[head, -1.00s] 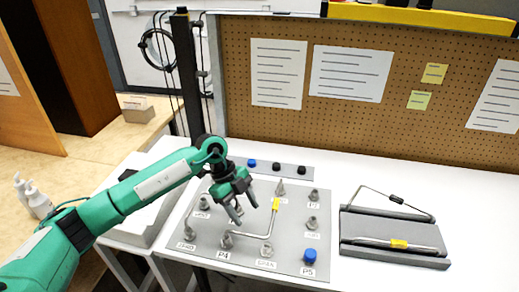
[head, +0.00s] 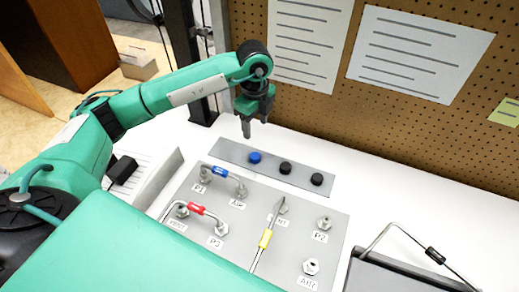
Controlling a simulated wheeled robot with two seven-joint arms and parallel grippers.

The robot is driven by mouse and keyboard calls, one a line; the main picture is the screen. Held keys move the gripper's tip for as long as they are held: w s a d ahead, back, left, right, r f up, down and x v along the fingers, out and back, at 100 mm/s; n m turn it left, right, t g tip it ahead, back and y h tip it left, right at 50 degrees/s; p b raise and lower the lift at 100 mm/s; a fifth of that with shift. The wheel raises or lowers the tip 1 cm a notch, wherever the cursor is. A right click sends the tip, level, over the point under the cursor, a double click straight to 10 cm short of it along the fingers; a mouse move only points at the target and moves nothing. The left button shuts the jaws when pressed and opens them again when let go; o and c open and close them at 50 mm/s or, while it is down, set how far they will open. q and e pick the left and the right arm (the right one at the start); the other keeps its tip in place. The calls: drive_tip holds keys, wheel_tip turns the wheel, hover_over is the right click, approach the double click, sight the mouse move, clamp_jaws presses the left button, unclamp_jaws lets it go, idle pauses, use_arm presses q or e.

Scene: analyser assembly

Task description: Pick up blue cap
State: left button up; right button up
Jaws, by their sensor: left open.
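The blue cap (head: 254,157) sits at the left end of the grey strip (head: 229,152) behind the port plate. My left gripper (head: 247,131) points down just behind and above the blue cap, apart from it. Its fingers are open and hold nothing. A black cap (head: 285,167) and another black cap (head: 317,179) stand to the right of the blue one on the same strip. My right gripper is out of view.
The grey port plate (head: 335,245) carries bent tubes with blue (head: 221,172), red (head: 195,209) and yellow (head: 265,239) sleeves. A dark tray (head: 385,272) with a bent tube is at right. The pegboard (head: 345,125) rises behind. White table right of the strip is clear.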

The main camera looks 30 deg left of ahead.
use_arm(q)
hover_over(255, 155)
drive_tip(key=f, duration=0.6)
drive_tip(key=shift+w+f, duration=0.25)
drive_tip(key=shift+f, duration=0.1)
drive_tip(key=shift+s+f+p, duration=0.15)
drive_tip(key=shift+f+p, duration=0.25)
drive_tip(key=shift+f, duration=0.95)
drive_tip(key=shift+s+f+p, duration=0.15)
drive_tip(key=shift+f+p, duration=0.2)
drive_tip(key=shift+f, duration=0.95)
drive_tip(key=c, duration=1)
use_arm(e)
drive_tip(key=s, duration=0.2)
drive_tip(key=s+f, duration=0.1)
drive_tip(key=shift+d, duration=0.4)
